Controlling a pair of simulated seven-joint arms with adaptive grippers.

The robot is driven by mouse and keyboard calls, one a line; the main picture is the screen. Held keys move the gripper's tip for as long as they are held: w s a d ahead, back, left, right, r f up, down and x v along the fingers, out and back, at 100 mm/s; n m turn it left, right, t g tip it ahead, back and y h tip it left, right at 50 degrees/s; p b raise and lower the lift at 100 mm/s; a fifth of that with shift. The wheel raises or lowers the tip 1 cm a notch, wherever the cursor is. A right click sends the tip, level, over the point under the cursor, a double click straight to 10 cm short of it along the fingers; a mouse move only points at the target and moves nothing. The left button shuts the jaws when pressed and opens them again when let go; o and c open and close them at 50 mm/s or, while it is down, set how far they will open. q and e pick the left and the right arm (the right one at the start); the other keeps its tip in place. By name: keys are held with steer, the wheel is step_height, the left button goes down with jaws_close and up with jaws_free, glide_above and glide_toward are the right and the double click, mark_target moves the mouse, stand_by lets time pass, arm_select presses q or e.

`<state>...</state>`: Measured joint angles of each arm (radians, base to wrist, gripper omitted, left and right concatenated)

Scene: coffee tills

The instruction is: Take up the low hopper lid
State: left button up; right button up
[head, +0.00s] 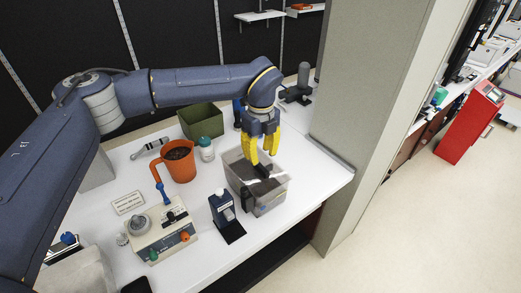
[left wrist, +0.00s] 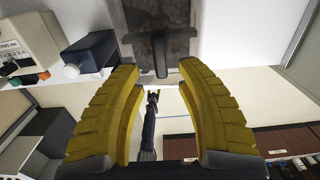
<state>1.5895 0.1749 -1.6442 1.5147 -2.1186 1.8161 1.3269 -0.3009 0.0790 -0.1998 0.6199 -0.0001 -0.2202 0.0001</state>
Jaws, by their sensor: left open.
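A clear, low hopper bin (head: 272,205) with dark contents stands near the right end of the white counter. A flat grey piece lies at its top, with a dark upright grip (head: 263,170) that I take to be the lid's handle. The left wrist view shows this handle (left wrist: 160,55) just beyond my fingertips, roughly centred between them. My left gripper (head: 264,153) is over the bin, yellow fingers pointing down, open and empty. In the left wrist view its fingers (left wrist: 160,70) are spread wide. Whether they touch the handle is unclear. My right gripper is not identifiable in either view.
A dark blue dispenser (head: 224,213) stands left of the bin. An orange jug (head: 180,162), a white jar (head: 206,149) and a green box (head: 202,121) are behind. A scale-like device (head: 160,235) is front left. A grey pillar (head: 362,110) rises at the right.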

mark_target(261, 166)
arm_select(q)
step_height(261, 166, down, 6)
steer(key=shift+r, duration=0.1)
jaws_close()
stand_by(0.5)
